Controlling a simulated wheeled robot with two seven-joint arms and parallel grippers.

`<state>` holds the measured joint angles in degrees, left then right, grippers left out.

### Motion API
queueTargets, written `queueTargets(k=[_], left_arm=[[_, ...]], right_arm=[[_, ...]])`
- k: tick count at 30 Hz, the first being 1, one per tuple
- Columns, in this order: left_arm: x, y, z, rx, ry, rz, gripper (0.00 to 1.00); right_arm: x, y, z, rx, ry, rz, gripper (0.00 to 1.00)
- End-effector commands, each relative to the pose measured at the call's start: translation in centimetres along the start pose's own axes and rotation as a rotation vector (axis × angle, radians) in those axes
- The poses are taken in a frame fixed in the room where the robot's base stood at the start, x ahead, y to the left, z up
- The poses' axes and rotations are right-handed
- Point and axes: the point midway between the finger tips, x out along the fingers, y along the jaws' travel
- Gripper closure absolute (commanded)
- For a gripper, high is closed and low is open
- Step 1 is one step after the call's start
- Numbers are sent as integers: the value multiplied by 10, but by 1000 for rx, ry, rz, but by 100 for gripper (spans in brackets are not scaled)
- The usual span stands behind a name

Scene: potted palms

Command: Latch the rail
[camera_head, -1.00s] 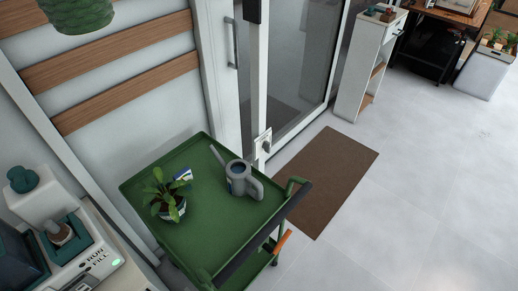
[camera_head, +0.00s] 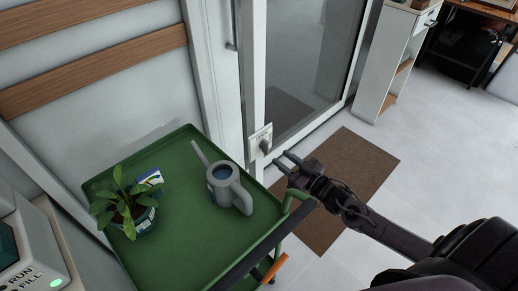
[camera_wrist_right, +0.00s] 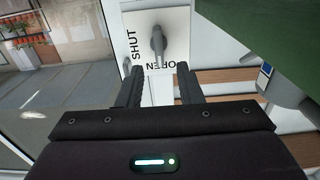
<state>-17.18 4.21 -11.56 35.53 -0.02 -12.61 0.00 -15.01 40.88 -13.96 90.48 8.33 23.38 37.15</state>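A white latch plate (camera_head: 260,140) with a grey lever (camera_head: 265,147) is on the white door frame, beside the green cart's far right corner. In the right wrist view the plate (camera_wrist_right: 178,22) carries the words SHUT and OPEN, and the lever (camera_wrist_right: 158,42) points towards OPEN. My right gripper (camera_head: 282,161) is open and empty, just right of the lever in the head view. In the wrist view its two fingers (camera_wrist_right: 160,88) are spread, with the lever ahead between them and no visible contact. My left gripper is not in view.
The green cart (camera_head: 185,235) holds a grey watering can (camera_head: 225,185) and a potted plant (camera_head: 128,208). Its dark handle bar (camera_head: 250,262) runs close below my right gripper. A brown mat (camera_head: 350,165) lies on the floor before the glass door (camera_head: 300,60). Open floor lies right.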

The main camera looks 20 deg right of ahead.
Motion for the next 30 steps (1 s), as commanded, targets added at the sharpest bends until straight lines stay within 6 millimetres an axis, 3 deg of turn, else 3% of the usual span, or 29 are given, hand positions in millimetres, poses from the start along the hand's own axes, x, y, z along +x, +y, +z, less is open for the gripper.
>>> queueTargets(k=[12, 24, 30], left_arm=[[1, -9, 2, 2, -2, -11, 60], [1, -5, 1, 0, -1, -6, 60], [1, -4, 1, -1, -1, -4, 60]], right_arm=[[59, 1, 0, -1, 0, 4, 67], [67, 1, 1, -1, -3, 3, 67], [67, 1, 1, -1, -3, 3, 93]])
